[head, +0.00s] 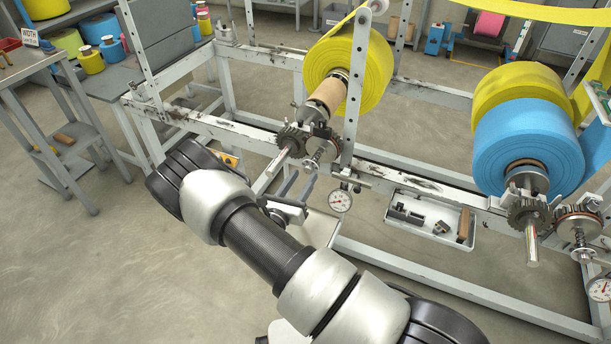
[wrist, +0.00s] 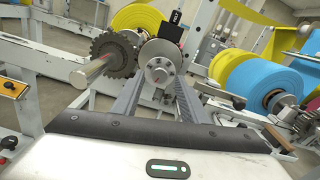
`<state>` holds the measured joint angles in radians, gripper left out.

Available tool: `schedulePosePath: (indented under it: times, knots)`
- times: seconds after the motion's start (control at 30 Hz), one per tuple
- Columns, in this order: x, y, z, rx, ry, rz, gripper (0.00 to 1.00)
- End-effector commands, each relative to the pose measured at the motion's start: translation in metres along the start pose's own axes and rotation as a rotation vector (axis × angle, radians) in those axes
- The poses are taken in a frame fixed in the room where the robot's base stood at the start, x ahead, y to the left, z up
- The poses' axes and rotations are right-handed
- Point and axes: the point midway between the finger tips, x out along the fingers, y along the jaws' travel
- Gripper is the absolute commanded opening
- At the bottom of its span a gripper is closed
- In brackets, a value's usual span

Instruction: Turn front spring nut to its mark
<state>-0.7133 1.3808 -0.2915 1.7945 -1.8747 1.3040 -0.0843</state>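The spring nut (wrist: 160,71) faces the wrist camera as a round metal hub with small holes, in front of a larger disc (wrist: 163,52). In the head view the spring nut (head: 310,167) is at the near end of a spring beside the yellow roll's shaft. A small reddish line shows low on the hub in the wrist view; I cannot tell if it is the mark. My gripper (wrist: 160,84) is open, its two fingers apart and pointing at the nut. It also shows in the head view (head: 297,185), just short of the nut. I see no clear contact.
A toothed gear (wrist: 114,54) and protruding shaft (wrist: 92,69) stand close left of my fingers. A dial gauge (head: 340,201) hangs right of my gripper. A tray of parts (head: 398,223) sits on the frame. A similar spring unit (head: 580,232) stands by the blue roll (head: 525,140).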

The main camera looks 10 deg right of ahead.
Motion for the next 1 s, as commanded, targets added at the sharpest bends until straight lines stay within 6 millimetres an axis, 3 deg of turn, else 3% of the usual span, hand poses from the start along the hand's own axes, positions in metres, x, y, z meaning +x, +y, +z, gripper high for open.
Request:
schedulePosePath:
  times: [0.2, 0.53, 0.57, 0.8, 1.0]
  knots:
    - [0.024, 0.0, 0.0, 0.0, 0.0, 0.0, 0.4]
    - [0.028, 0.0, 0.0, 0.0, 0.0, 0.001, 0.4]
    - [0.028, 0.0, 0.0, 0.0, 0.0, 0.001, 0.38]
    - [0.028, 0.0, 0.0, 0.0, 0.0, 0.0, 0.0]
    - [0.028, 0.0, 0.0, 0.012, 0.0, 0.0, 0.0]
